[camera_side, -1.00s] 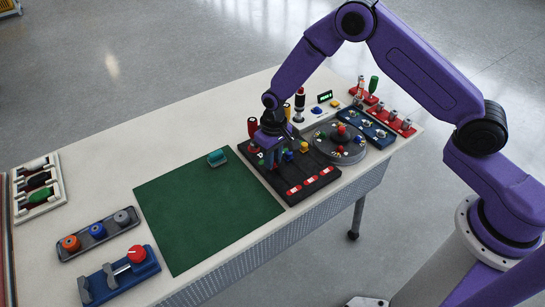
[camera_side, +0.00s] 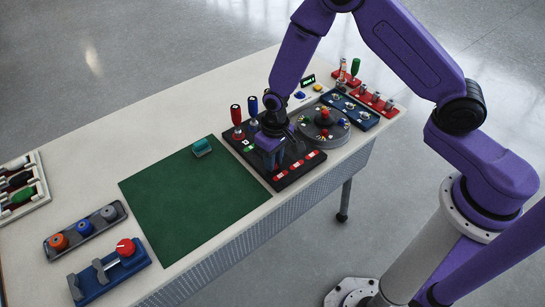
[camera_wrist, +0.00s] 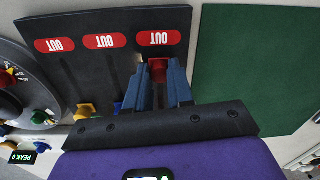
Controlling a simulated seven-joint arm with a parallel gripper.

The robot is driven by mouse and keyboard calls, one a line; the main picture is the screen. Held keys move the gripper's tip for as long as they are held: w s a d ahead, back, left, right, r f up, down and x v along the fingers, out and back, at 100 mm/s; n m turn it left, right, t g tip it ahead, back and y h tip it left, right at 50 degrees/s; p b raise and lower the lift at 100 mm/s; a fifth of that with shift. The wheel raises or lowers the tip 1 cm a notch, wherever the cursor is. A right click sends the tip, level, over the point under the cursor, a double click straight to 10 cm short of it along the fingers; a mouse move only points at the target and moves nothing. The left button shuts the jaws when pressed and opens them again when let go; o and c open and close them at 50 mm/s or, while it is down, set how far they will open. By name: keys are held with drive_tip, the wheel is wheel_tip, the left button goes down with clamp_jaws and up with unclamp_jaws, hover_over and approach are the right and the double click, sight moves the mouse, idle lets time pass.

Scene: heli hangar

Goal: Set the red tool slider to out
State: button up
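The black slider panel (camera_side: 310,160) lies on the bench right of the green mat. In the wrist view the red tool slider (camera_wrist: 158,72) is a red block between the two blue fingers of my gripper (camera_wrist: 161,85), which flank it closely and appear shut on it. It stands close to the red OUT label (camera_wrist: 159,38) of its lane, with a small gap visible. The yellow slider (camera_wrist: 86,111) and blue slider (camera_wrist: 118,108) sit at the other end of their lanes. In the side view my gripper (camera_side: 271,160) hides the red slider.
The green mat (camera_side: 190,195) is nearly bare, with a teal block (camera_side: 201,146) at its far edge. Upright red (camera_side: 236,118) and blue (camera_side: 253,106) handles stand behind the panel. A round dial (camera_side: 324,124) is right of my gripper.

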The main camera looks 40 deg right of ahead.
drive_tip(key=o, duration=0.4)
drive_tip(key=shift+s, duration=0.3)
drive_tip(key=shift+w, duration=0.1)
drive_tip(key=r, duration=1.7)
drive_tip(key=shift+d+r, duration=0.2)
drive_tip(key=s+d+r+n, duration=0.2)
drive_tip(key=s+d+n, duration=0.1)
drive_tip(key=s, duration=0.6)
drive_tip(key=s+d+r+n, duration=0.1)
drive_tip(key=s+d+n, duration=0.3)
drive_tip(key=s, duration=0.5)
drive_tip(key=s+d+r+n, duration=0.2)
drive_tip(key=s+d+n, duration=0.1)
drive_tip(key=s, duration=0.6)
drive_tip(key=shift+d+r+n, duration=0.35)
drive_tip(key=shift+n, duration=0.05)
